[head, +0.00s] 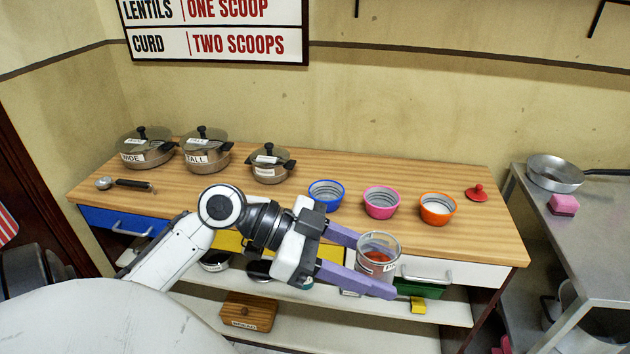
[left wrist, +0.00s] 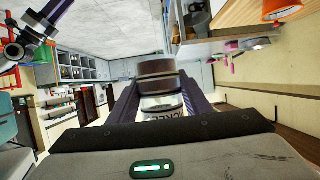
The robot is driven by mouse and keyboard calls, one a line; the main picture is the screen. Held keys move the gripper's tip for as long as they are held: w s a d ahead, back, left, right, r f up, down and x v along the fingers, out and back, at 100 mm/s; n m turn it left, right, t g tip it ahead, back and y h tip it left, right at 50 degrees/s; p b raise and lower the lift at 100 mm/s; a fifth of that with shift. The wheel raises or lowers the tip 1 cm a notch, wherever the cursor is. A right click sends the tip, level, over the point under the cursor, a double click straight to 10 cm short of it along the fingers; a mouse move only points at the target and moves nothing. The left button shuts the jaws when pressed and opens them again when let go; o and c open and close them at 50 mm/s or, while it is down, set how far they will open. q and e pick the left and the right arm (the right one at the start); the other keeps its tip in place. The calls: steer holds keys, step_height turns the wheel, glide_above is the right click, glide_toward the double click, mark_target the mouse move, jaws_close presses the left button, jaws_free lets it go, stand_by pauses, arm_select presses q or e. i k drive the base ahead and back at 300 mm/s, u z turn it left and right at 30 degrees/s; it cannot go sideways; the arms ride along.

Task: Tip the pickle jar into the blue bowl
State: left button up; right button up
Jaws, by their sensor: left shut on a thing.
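The pickle jar (head: 378,258) is clear glass with red contents, an open top and a white label. It looks roughly upright in front of the counter's front edge. My left gripper (head: 370,266) is shut on it, with one purple finger on each side. The jar (left wrist: 160,104) also shows between the fingers in the left wrist view. The blue bowl (head: 327,194) stands on the counter, behind and to the left of the jar, apart from it. Its visible inside looks empty. A dark purple and black shape at the upper left of the left wrist view may be my right gripper; its jaws are unclear.
A pink bowl (head: 381,202) and an orange bowl (head: 437,209) stand right of the blue one. A red lid (head: 478,193) lies farther right. Several lidded pots and a scoop (head: 125,184) are at the left. A metal table (head: 590,225) with a pan (head: 555,173) stands at right.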

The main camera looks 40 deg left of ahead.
mark_target(331, 193)
steer(key=u, duration=0.1)
steer(key=i, duration=0.6)
steer(key=u, duration=0.75)
steer(key=i, duration=0.3)
steer(key=u, duration=0.35)
